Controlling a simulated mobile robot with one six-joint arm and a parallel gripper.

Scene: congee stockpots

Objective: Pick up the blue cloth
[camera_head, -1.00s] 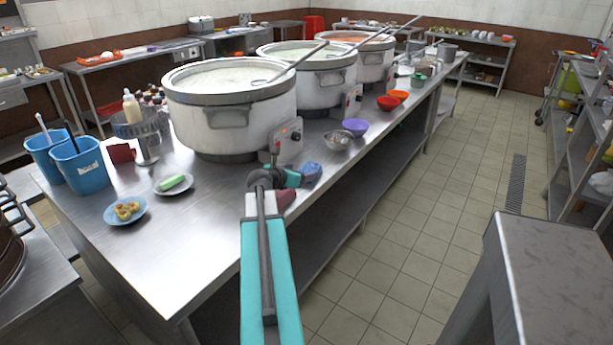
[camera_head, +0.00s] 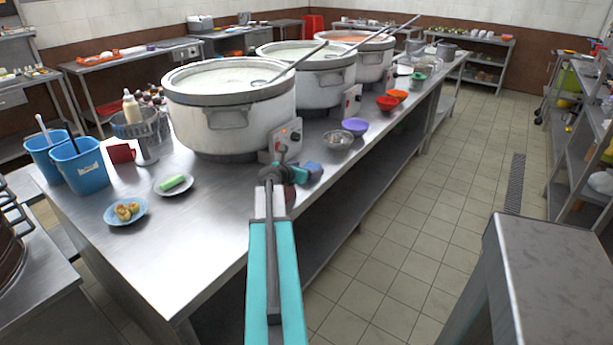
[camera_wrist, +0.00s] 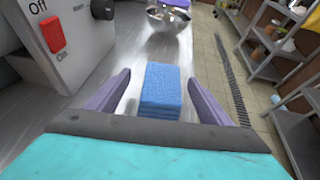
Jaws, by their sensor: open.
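The blue cloth (camera_wrist: 161,88) is a small folded stack lying on the steel counter. In the wrist view it sits between the two purple fingers of my gripper (camera_wrist: 158,92), with a gap on each side. My gripper is open and holds nothing. In the head view the cloth (camera_head: 314,169) shows as a small blue patch just past the end of my arm, near the counter's right edge. My arm and wrist partly hide the gripper (camera_head: 303,173) there, so the fingers are hard to make out.
A control box with a red switch (camera_wrist: 51,34) stands close on the left, attached to the nearest stockpot (camera_head: 229,118). A metal bowl (camera_head: 338,140) and a purple bowl (camera_head: 355,126) stand beyond the cloth. The counter (camera_head: 215,215) drops off to the floor on the right.

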